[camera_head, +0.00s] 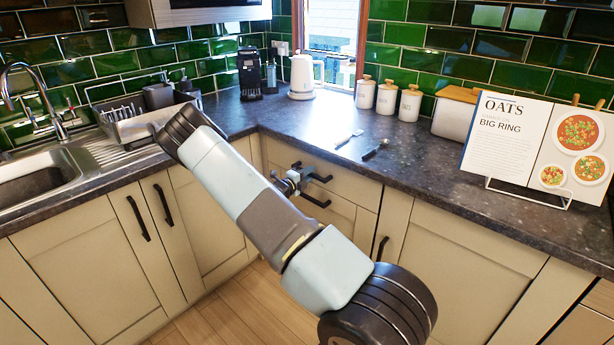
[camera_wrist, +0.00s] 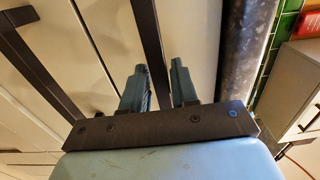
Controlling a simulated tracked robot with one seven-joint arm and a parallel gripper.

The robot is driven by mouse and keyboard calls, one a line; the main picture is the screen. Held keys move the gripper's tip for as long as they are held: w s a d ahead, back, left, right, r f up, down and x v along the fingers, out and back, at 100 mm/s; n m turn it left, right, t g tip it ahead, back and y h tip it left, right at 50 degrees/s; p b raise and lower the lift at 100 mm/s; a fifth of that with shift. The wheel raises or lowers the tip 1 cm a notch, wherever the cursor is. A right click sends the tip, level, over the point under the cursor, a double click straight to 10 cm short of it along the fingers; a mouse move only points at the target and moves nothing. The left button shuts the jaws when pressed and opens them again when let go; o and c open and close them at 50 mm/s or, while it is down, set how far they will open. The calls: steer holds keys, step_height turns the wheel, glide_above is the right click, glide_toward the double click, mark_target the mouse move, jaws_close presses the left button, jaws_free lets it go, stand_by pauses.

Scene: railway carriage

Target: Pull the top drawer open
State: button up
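The top drawer (camera_head: 345,188) is in the cream cabinet under the worktop, and its front looks level with the cabinet face. Its dark bar handle (camera_head: 320,178) shows partly behind my gripper (camera_head: 290,182), which is at the handle's left part. In the wrist view, a dark handle bar (camera_wrist: 149,35) runs between the two fingers of my gripper (camera_wrist: 160,75). The exact contact is partly hidden by the palm.
A second handle (camera_head: 316,200) is just below; another bar (camera_wrist: 35,60) shows left in the wrist view. Worktop (camera_head: 290,125) overhangs the drawer. Two small utensils (camera_head: 375,149) lie on it. A recipe book (camera_head: 535,145) stands right, a sink (camera_head: 35,180) left. Floor (camera_head: 235,305) is clear.

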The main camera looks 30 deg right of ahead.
jaws_close()
